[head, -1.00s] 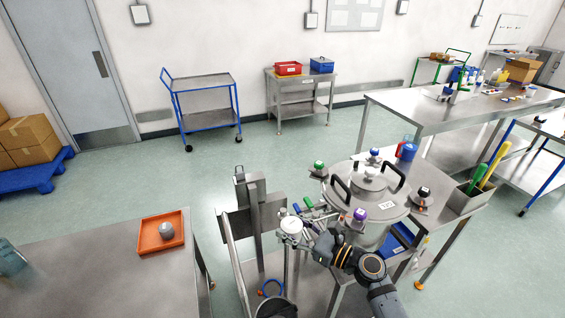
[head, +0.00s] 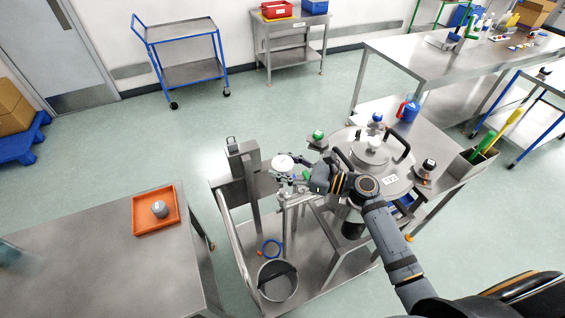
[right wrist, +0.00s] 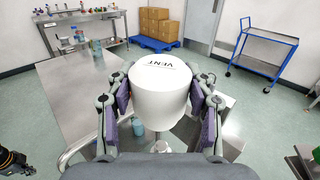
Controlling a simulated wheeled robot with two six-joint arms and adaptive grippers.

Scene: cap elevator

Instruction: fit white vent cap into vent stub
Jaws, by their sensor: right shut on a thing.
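The white vent cap (head: 284,162) has a round top. In the right wrist view the cap (right wrist: 160,85) fills the middle, upright, with "VENT" printed on top. My right gripper (right wrist: 160,112) is shut on it, one finger at each side. In the head view the right gripper (head: 300,172) reaches in from the right, beside the large steel vessel. A steel fitting (right wrist: 160,140) shows partly below the cap in the wrist view. I cannot pick out the vent stub for certain, nor tell whether the cap touches anything. My left gripper is not in view.
The lidded steel vessel (head: 345,150) stands right of the cap. A steel column (head: 250,190) stands left of it. A bucket (head: 278,282) sits low on the cart. An orange tray (head: 137,212) holding a grey piece (head: 159,209) lies on the left table.

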